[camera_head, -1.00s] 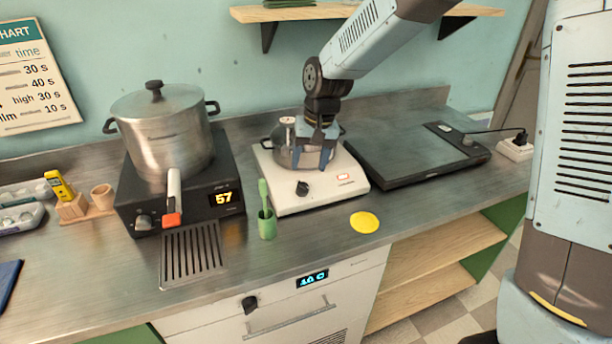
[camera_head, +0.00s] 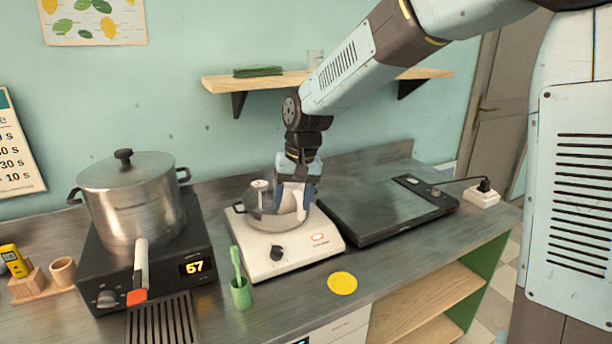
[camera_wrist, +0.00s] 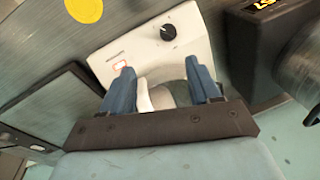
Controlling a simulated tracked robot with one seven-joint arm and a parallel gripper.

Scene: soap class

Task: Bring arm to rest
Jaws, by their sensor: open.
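My gripper (camera_head: 297,196) points down at the right side of a small steel pot (camera_head: 262,216) on a white hotplate (camera_head: 290,250). The jaws are open. A white piece (camera_head: 293,203) shows between the fingers in the head view; I cannot tell what it belongs to, or whether the fingers touch the pot. In the wrist view my two blue fingers (camera_wrist: 163,90) stand apart, with the white piece (camera_wrist: 144,97) beside the left one and the hotplate (camera_wrist: 150,45) beyond. A pale knob or stem (camera_head: 261,187) rises from the pot. My arm reaches in from the upper right.
A large lidded pot (camera_head: 130,205) stands on a black cooker at left. A flat black plate device (camera_head: 385,208) is at right. A wooden shelf (camera_head: 250,82) hangs behind my arm.

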